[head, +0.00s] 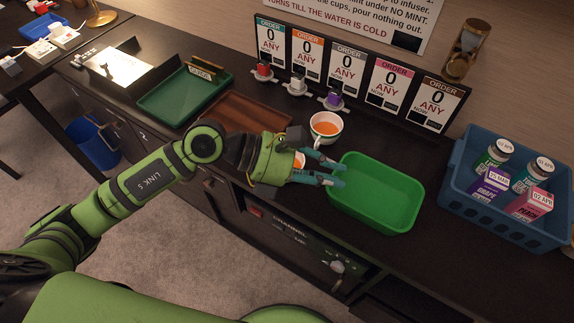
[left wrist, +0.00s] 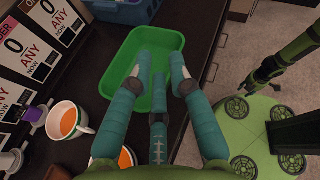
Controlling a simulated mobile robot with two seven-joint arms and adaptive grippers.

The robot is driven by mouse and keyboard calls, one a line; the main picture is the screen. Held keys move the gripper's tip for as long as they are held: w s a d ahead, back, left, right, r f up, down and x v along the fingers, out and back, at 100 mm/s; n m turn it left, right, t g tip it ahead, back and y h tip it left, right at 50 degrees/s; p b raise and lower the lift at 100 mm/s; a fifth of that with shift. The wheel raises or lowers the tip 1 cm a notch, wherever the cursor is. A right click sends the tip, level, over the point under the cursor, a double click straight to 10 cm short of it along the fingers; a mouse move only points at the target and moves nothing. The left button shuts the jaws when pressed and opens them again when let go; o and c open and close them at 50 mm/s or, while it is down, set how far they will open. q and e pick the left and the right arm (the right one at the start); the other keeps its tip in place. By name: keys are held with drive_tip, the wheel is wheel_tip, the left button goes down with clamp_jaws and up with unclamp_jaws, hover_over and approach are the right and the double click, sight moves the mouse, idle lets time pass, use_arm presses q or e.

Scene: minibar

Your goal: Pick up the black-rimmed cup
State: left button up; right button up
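A white cup (head: 325,127) with orange liquid stands upright on the dark counter, behind my left gripper. It also shows at the left of the left wrist view (left wrist: 68,121), handle to the right. A second cup (head: 299,161) with orange contents is mostly hidden by my left gripper; part of it shows low in the left wrist view (left wrist: 126,158). I cannot tell for sure which rim is black. My left gripper (head: 338,175) is open and empty, its spread fingertips over the left side of the green bin (head: 377,224).
A blue crate (head: 460,205) with bottles and cartons stands at the right. Order signs (head: 348,70) and small coloured-top items (head: 335,101) line the back. A brown tray (head: 237,112) and a dark green tray (head: 184,99) lie left of the cups.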

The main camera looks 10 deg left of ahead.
use_arm(q)
drive_tip(key=w+a+f+m+y, duration=0.35)
drive_tip(key=a+f+y, duration=0.65)
drive_tip(key=a, duration=0.5)
drive_tip(key=shift+n, duration=0.25)
drive_tip(key=p+x, duration=0.2)
drive_tip(key=x, duration=0.4)
drive_tip(key=shift+w+d+f, duration=0.15)
drive_tip(key=shift+d+f, duration=0.05)
drive_tip(key=shift+d, duration=0.1)
clamp_jaws()
drive_tip(key=shift+r, duration=0.1)
